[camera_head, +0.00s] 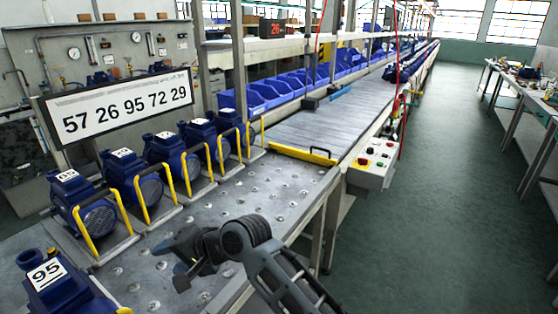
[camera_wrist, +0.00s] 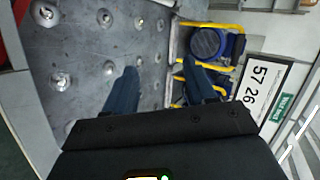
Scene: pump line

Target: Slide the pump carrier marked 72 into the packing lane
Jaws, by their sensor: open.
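Several blue pumps stand in a row on grey carriers with yellow handles along the left of the ball-studded table. The nearest in the row (camera_head: 95,215) seems marked 65. The labels on the pumps behind it (camera_head: 140,180) (camera_head: 178,158) (camera_head: 205,142) (camera_head: 232,125) are too small to read surely, so I cannot tell which is 72. A pump marked 95 (camera_head: 65,290) stands apart at the front left. My gripper (camera_head: 182,274) is open and empty over the table, right of the row.
A white sign (camera_head: 120,107) reads 57 26 95 72 29. A red display (camera_head: 272,27) shows 26. A grey conveyor lane (camera_head: 335,120) runs back beyond a yellow bar (camera_head: 300,155). A control box (camera_head: 372,165) stands at its right. The ball table (camera_head: 245,195) is clear at right.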

